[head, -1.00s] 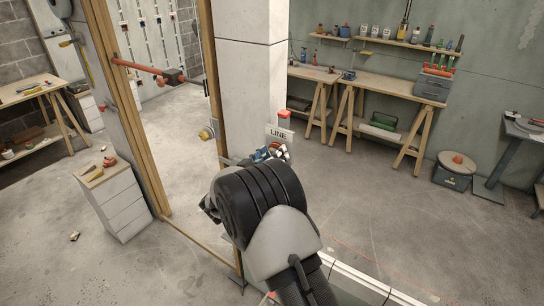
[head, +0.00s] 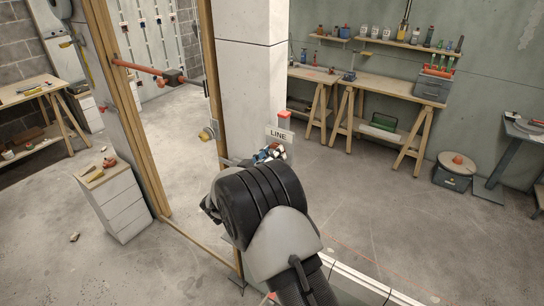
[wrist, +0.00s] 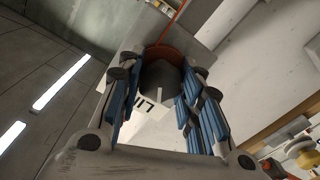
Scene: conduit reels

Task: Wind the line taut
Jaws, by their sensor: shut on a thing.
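In the wrist view my gripper (wrist: 159,76) has its blue-padded fingers on both sides of a dark grey knob-like part (wrist: 162,92) and is shut on it. An orange-red round part (wrist: 172,53), apparently the reel, shows behind it, and a thin orange line (wrist: 177,18) runs up from there. The white LINE sign (head: 278,135) is on the pale pillar in the head view, under a red block (head: 284,117); part of it also shows in the wrist view (wrist: 148,106). In the head view my gripper (head: 268,153) is just below the sign, and my arm hides much of the reel area.
A wooden door frame (head: 135,120) stands left of the pillar (head: 250,90), with a white drawer cabinet (head: 110,200) beside it. Workbenches (head: 385,90) line the back wall. The floor (head: 400,205) at right is mostly clear.

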